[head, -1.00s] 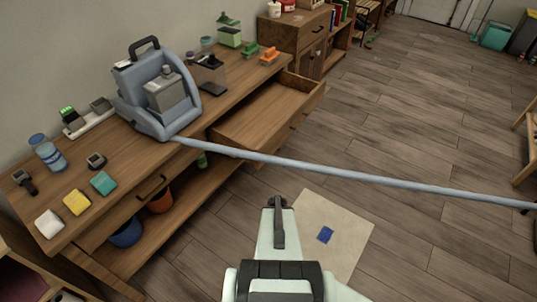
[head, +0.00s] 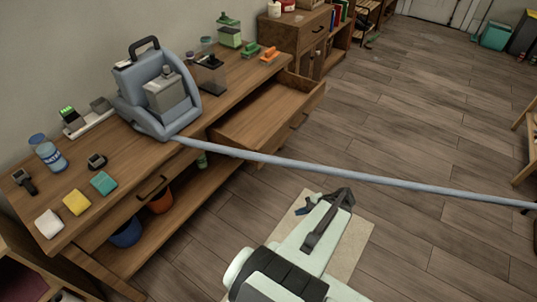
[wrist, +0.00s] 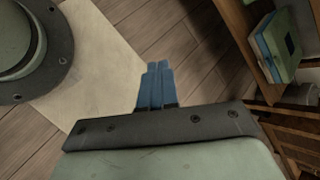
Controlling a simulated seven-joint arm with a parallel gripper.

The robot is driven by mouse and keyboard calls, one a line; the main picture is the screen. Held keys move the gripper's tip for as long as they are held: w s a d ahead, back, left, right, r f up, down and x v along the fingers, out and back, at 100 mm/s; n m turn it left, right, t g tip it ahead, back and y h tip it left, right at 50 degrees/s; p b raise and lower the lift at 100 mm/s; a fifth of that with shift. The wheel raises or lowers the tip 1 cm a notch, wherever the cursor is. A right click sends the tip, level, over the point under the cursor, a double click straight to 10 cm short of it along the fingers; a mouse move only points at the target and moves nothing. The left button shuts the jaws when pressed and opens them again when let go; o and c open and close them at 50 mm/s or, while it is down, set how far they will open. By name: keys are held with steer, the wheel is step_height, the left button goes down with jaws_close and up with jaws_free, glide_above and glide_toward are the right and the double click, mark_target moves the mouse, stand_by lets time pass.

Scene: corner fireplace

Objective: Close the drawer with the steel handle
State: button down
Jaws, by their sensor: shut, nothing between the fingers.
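The open drawer (head: 268,112) is a wooden box pulled out from the far half of the long wooden bench. It looks empty, and its handle, on the front panel, is barely visible. A second drawer nearer me is closed and has a dark handle (head: 152,187). My gripper (head: 302,209) is over the floor to the right of the bench, apart from the open drawer and nearer me. Its blue fingers are partly hidden by my arm in the head view. In the wrist view the fingers (wrist: 158,66) are shut together with nothing between them.
A long blue-grey hose (head: 370,178) runs from the blue machine (head: 158,95) on the bench across the space between my gripper and the open drawer. A pale mat (head: 352,232) lies on the floor below my arm.

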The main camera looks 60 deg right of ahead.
steer(key=w+d+r+m+t+h, duration=0.1)
steer(key=w+d+r+m+t, duration=0.35)
steer(key=r, duration=0.25)
steer(key=m+t+h, duration=0.2)
steer(key=m+t, duration=0.4)
steer(key=m, duration=0.3)
glide_toward(262, 151)
steer(key=shift+n+g, duration=0.25)
steer(key=shift+w+r, duration=0.2)
steer(key=shift+w, duration=1.5)
steer(key=shift+w+r, duration=0.15)
steer(key=shift+w, duration=1.55)
steer(key=shift+w, duration=0.1)
steer(key=w, duration=2.6)
steer(key=shift+w, duration=0.75)
steer(key=shift+w+r, duration=0.1)
steer(key=shift+w, duration=0.05)
steer(key=s, duration=1.5)
